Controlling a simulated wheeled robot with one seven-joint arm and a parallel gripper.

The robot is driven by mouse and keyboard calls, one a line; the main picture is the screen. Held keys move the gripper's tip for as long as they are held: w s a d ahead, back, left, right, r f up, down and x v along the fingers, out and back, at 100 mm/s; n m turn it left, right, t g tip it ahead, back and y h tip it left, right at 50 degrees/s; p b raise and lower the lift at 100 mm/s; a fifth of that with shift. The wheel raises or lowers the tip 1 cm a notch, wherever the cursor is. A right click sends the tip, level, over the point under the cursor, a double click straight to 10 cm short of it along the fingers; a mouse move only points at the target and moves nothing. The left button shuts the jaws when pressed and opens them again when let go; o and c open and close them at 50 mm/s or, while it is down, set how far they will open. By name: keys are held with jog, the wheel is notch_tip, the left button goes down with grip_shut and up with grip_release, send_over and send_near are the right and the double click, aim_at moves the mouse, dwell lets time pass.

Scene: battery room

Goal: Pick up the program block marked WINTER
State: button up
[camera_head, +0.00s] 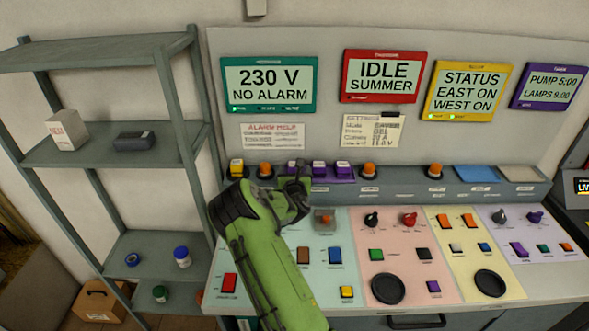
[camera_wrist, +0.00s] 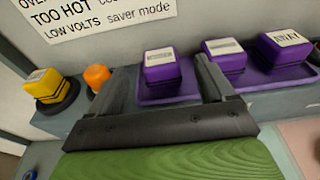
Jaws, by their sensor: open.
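Three purple blocks with white labels stand in a row on a purple tray (camera_wrist: 262,82) on the console's back ledge. In the wrist view, the right block (camera_wrist: 285,50) reads AWAY. The labels on the left block (camera_wrist: 163,70) and middle block (camera_wrist: 223,56) are too small to read, so I cannot tell which is WINTER. My gripper (camera_wrist: 162,66) is open and empty. Its fingers appear on either side of the left block in the wrist view; I cannot tell whether they reach around it. In the head view, my gripper (camera_head: 297,182) partly covers the left end of the row.
A yellow block (camera_head: 236,168) and orange knobs (camera_head: 264,170) sit on the same ledge. A red screen (camera_head: 383,77) reads IDLE SUMMER. The sloping console below carries several switches and knobs. A grey shelf (camera_head: 80,150) stands at the left.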

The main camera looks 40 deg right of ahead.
aim_at(294, 161)
jog(key=x, duration=0.7)
jog(key=shift+w+d, duration=0.15)
jog(key=shift+c, duration=0.4)
jog(key=c, duration=1)
